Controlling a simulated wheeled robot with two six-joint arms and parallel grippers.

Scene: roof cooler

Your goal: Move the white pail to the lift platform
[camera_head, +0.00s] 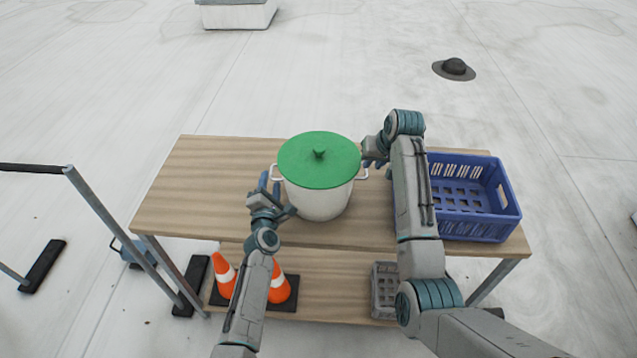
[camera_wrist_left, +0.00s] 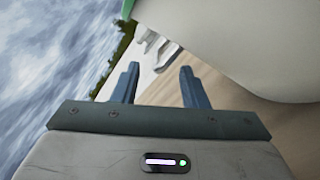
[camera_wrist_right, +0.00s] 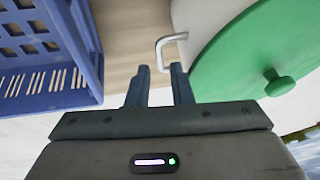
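The white pail (camera_head: 318,203) stands upright on the wooden table, with a green lid (camera_head: 320,160) and a wire handle on each side. My left gripper (camera_head: 270,186) is open and empty beside the pail's left handle (camera_head: 275,173). In the left wrist view, the fingers (camera_wrist_left: 160,85) are apart, with the pail's white wall (camera_wrist_left: 240,50) close on the right. My right gripper (camera_head: 371,162) is open by the right handle. In the right wrist view, the handle (camera_wrist_right: 168,45) lies just beyond the parted fingertips (camera_wrist_right: 158,80). I cannot make out a lift platform.
A blue crate (camera_head: 500,222) stands on the table's right end, close to my right arm. The tabletop's left part (camera_head: 185,190) is clear. On the lower shelf are orange cones (camera_head: 280,288) and a grey crate (camera_head: 384,290). A metal rail frame (camera_head: 115,228) stands left.

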